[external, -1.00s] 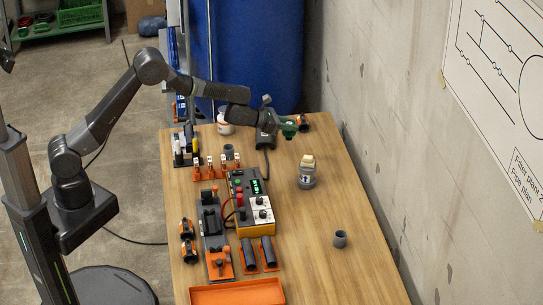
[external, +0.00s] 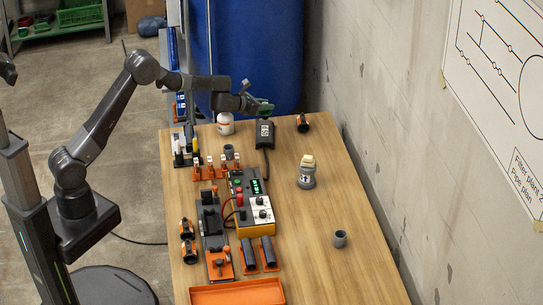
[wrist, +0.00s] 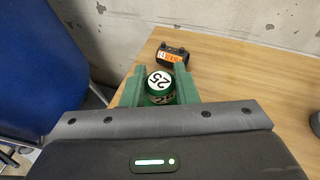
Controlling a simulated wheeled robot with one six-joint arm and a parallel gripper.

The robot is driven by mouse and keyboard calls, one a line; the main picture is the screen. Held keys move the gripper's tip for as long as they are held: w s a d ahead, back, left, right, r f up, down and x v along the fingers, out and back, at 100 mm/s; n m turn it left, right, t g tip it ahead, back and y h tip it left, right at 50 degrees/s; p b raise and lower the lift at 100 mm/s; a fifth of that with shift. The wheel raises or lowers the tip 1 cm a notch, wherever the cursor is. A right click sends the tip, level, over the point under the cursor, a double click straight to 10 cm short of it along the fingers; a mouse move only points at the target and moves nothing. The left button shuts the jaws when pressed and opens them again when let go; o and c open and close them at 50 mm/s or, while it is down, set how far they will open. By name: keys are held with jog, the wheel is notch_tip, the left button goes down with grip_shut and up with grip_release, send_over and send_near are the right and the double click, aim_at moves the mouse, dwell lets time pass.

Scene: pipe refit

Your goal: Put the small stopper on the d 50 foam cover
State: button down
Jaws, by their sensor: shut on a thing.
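My gripper (external: 264,109) is at the far end of the table, raised near the blue drum. In the wrist view its green fingers (wrist: 158,88) are shut on a small green stopper (wrist: 159,80) with a white round top marked 25. The stopper's lower part is partly hidden by the gripper body. No label reading d 50 can be read, so I cannot tell which thing is the foam cover. A grey fitting (external: 306,177) with a cream block on top stands upright on the right half of the table, well apart from my gripper.
A black and orange piece (external: 303,122) lies at the far right; it also shows in the wrist view (wrist: 171,54). A dark corded tool (external: 265,134) lies below my gripper. A white jar (external: 225,124) stands to its left. A grey cup (external: 340,238) stands on the clear right side.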

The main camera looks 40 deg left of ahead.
aim_at(263, 119)
jog(key=shift+f+b, duration=2.25)
jog(key=shift+f, duration=0.55)
jog(key=shift+f, duration=0.1)
jog(key=c, duration=1.1)
grip_release()
jog(key=shift+c, duration=0.2)
jog(key=shift+s+a+r+b, duration=0.15)
jog(key=shift+s+r+b, duration=0.05)
jog(key=shift+s+b, duration=0.3)
jog(key=b+v, duration=0.4)
jog(key=v, duration=0.7)
jog(key=shift+w, duration=0.1)
